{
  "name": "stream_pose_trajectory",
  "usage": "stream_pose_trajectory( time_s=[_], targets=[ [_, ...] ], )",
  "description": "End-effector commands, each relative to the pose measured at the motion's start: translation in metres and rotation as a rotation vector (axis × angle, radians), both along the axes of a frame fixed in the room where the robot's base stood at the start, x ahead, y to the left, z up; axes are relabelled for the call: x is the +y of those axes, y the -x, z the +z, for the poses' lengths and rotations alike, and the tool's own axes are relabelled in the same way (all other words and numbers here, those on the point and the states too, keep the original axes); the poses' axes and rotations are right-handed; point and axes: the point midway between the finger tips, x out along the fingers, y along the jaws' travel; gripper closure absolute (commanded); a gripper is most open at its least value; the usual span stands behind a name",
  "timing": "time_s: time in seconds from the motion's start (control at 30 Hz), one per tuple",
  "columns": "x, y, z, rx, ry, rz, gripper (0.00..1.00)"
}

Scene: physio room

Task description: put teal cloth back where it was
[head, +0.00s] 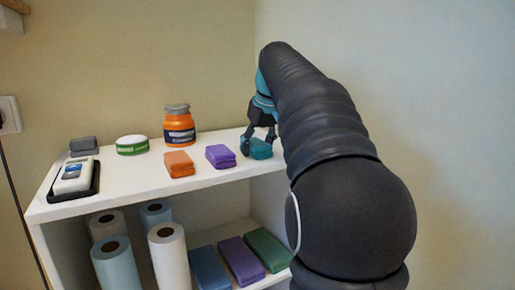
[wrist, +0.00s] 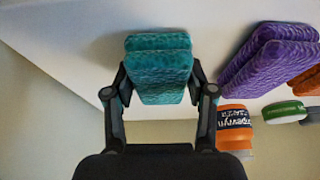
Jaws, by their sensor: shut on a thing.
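The teal cloth (head: 257,149) is a folded block at the right end of the white shelf top (head: 222,176). It also shows in the wrist view (wrist: 160,68), between the two fingers. My gripper (head: 261,135) points down from above and is shut on the teal cloth. In the wrist view my gripper (wrist: 160,95) has one finger on each side of it. The cloth is at the shelf top; I cannot tell whether it touches the surface. My arm hides the shelf's right end in the head view.
Left of the cloth lie a purple cloth (head: 220,156) and an orange cloth (head: 179,163). Behind them stand an orange jar (head: 179,125) and a green-white tin (head: 132,145). A black tray (head: 74,184) with a white device is at the left. Paper rolls (head: 168,255) and more cloths fill the lower shelf.

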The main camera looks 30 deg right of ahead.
Motion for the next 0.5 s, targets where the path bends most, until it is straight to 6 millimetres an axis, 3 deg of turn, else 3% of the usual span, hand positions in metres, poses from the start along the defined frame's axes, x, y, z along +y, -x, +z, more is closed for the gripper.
stream_pose_trajectory(
  time_s=[0.33,0.37,0.43,0.5],
  targets=[
    [0.0,0.0002,-0.0032,0.0,0.0,0.0,0.77],
    [0.0,0.0001,-0.0023,0.0,0.0,0.0,0.37],
    [0.0,0.0001,-0.0021,0.0,0.0,0.0,0.2],
    [0.0,0.0001,-0.0021,0.0,0.0,0.0,0.2]
  ],
)
